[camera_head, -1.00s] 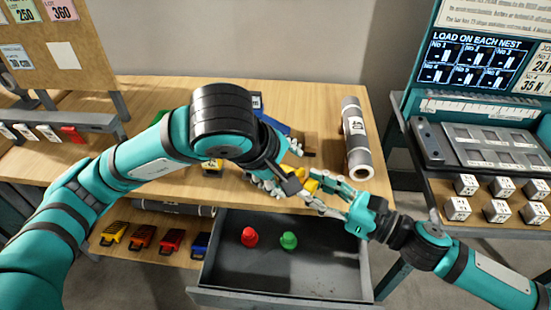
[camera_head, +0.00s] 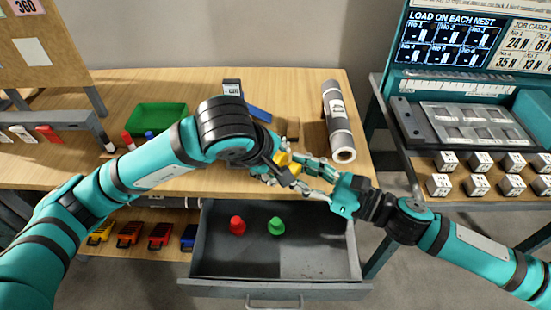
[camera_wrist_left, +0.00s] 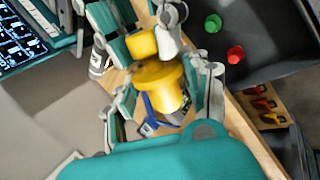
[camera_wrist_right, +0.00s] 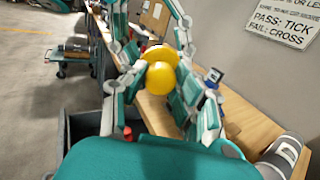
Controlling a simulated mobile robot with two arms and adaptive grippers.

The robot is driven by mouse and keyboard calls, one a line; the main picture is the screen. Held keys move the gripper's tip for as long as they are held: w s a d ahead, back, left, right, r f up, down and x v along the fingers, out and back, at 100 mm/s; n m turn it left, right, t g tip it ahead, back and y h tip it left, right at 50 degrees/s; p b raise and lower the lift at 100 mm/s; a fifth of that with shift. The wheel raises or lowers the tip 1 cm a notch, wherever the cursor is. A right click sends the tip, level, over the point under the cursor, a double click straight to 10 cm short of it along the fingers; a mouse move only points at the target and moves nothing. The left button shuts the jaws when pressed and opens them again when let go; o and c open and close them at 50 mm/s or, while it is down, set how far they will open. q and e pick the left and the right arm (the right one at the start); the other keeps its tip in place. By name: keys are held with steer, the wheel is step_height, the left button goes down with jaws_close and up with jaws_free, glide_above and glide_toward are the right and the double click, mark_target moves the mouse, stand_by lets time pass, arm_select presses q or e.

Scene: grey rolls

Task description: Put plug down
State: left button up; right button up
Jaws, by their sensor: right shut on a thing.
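A yellow plug (camera_head: 283,159) is held up between my two hands, above the front edge of the bench. My right gripper (camera_head: 298,170) is shut on its smaller end. The yellow plug (camera_wrist_left: 160,86) also shows in the left wrist view, between the spread fingers of my left gripper (camera_wrist_left: 165,82), which looks open around the wider body. In the right wrist view the plug's rounded end (camera_wrist_right: 160,77) sits between my right fingers. A red plug (camera_head: 237,225) and a green plug (camera_head: 276,226) stand in the open grey drawer (camera_head: 318,262).
The wooden bench (camera_head: 210,88) carries a green tray (camera_head: 157,117) and a grey roll (camera_head: 338,122) at its right end. Small coloured bins (camera_head: 160,236) sit on the lower shelf. A test station (camera_head: 455,128) with several white cubes stands right.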

arm_select(q)
steer(key=shift+r, duration=0.1)
steer(key=shift+c, duration=1.1)
arm_select(e)
steer(key=shift+s, duration=0.1)
arm_select(q)
steer(key=shift+c, duration=0.3)
arm_select(e)
steer(key=o, duration=1)
